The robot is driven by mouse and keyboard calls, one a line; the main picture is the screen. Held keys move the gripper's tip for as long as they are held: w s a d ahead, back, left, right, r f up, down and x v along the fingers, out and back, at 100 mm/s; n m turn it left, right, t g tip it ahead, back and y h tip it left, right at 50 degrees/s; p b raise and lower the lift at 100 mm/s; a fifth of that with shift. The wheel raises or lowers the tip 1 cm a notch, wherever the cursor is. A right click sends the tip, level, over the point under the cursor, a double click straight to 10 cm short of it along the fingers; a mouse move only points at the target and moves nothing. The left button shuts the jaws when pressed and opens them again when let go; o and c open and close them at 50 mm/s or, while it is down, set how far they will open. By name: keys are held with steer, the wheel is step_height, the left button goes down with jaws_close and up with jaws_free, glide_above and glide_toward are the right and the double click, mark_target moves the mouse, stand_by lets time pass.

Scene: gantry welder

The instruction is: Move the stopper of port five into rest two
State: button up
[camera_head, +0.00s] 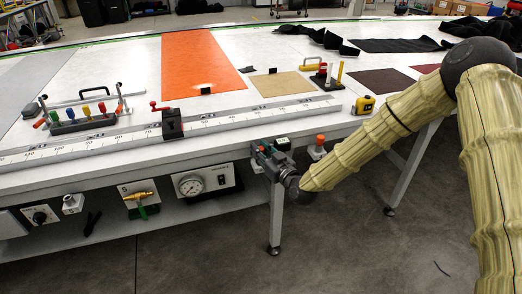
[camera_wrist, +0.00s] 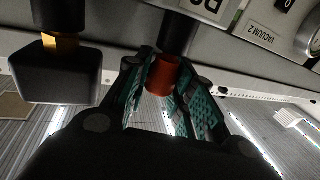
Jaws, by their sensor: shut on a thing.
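My gripper (camera_head: 264,156) is at the table's front edge, right of the gauge panel. In the wrist view its teal-padded fingers (camera_wrist: 164,82) are shut on a red stopper (camera_wrist: 161,76). A black cylinder (camera_wrist: 179,32) meets the stopper at its upper end, below a partly cut-off label. I cannot tell whether the stopper is still seated there. Another orange-red cap (camera_head: 320,138) sits on a pale block just right of my gripper in the head view. I cannot make out which fittings are port five and rest two.
A black block with a brass neck (camera_wrist: 62,80) hangs left of my fingers. A gauge panel (camera_head: 193,183), a brass valve (camera_head: 140,196) and a pale fitting (camera_head: 72,203) line the table front. A long ruler rail (camera_head: 225,119) and a yellow tape measure (camera_head: 364,105) lie on top.

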steer(key=shift+f, duration=0.15)
steer(key=o, duration=0.9)
steer(key=v, duration=1.2)
steer(key=s+d+f+m+g+h, duration=0.2)
steer(key=s+f+g, duration=0.2)
steer(key=s+f, duration=0.55)
steer(key=s+d+f+m+g+h, duration=0.1)
steer(key=s+d+f+g+h, duration=0.15)
steer(key=s+f, duration=0.75)
steer(key=s+d+f+m+g+h, duration=0.1)
steer(key=s+d+f+g, duration=0.1)
steer(key=s, duration=0.5)
steer(key=s+d+f+m+g+h+p, duration=0.1)
steer(key=s+d+f+g+h, duration=0.1)
steer(key=s+d+f, duration=0.3)
steer(key=s+d+f+m+g+h, duration=0.2)
steer(key=s+d+f+g, duration=0.2)
steer(key=s, duration=0.6)
steer(key=shift+d+f+g, duration=0.25)
steer(key=shift+f, duration=0.3)
